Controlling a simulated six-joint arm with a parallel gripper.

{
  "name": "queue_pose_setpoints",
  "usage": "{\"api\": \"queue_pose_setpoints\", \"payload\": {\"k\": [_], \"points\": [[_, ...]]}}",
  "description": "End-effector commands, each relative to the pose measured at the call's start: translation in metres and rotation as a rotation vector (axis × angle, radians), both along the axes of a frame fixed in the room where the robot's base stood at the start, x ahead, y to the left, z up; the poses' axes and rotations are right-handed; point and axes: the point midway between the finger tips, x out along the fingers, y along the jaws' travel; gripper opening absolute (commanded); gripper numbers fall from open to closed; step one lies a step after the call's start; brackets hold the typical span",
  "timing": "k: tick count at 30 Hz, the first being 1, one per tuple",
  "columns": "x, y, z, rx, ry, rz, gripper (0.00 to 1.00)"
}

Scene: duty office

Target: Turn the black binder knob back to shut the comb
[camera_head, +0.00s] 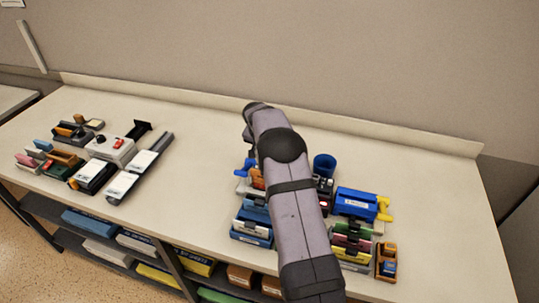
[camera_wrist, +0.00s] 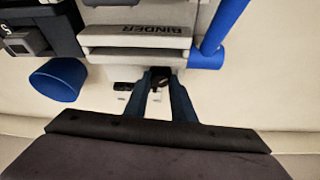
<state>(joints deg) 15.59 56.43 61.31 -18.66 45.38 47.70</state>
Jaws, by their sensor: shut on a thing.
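In the wrist view the grey binder (camera_wrist: 120,35) shows its upside-down BINDER lettering, with a blue handle (camera_wrist: 222,25) at its right side. My gripper (camera_wrist: 162,84) is at the binder's near edge, its two dark fingers close together. It is shut on a small dark piece (camera_wrist: 160,73) between the fingertips, which looks like the black knob. The fingers hide most of it, so its turn cannot be read. The comb cannot be made out. In the head view my arm covers most of the binder and the gripper; a blue part (camera_head: 244,168) shows left of the arm.
A blue cup (camera_wrist: 58,79) stands close to the left of my fingers in the wrist view, beside a dark device (camera_wrist: 38,30). In the head view a blue machine with yellow handles (camera_head: 356,204) stands right of my arm. The table's middle (camera_head: 195,160) is clear.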

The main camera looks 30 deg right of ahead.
Motion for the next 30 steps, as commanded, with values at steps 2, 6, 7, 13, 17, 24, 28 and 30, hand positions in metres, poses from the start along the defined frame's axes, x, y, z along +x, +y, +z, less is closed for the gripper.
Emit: {"api": "queue_pose_setpoints", "payload": {"k": [2, 6, 7, 13, 17, 24, 28, 30], "points": [[0.0001, 0.0001, 0.0001, 0.000, -0.001, 0.004, 0.01], [-0.0003, -0.0003, -0.0002, 0.000, 0.000, 0.026, 0.01], [-0.0005, -0.0005, -0.0004, 0.000, 0.000, 0.034, 0.01], [-0.0013, -0.0017, -0.0003, 0.001, -0.001, 0.127, 0.01], [-0.0020, -0.0026, -0.0001, 0.001, -0.001, 0.222, 0.01], [-0.0028, -0.0051, 0.0002, 0.000, -0.004, 0.436, 0.01], [-0.0029, -0.0062, -0.0001, 0.000, -0.004, 0.557, 0.01], [-0.0029, -0.0069, -0.0004, 0.000, -0.005, 0.616, 0.01]]}}
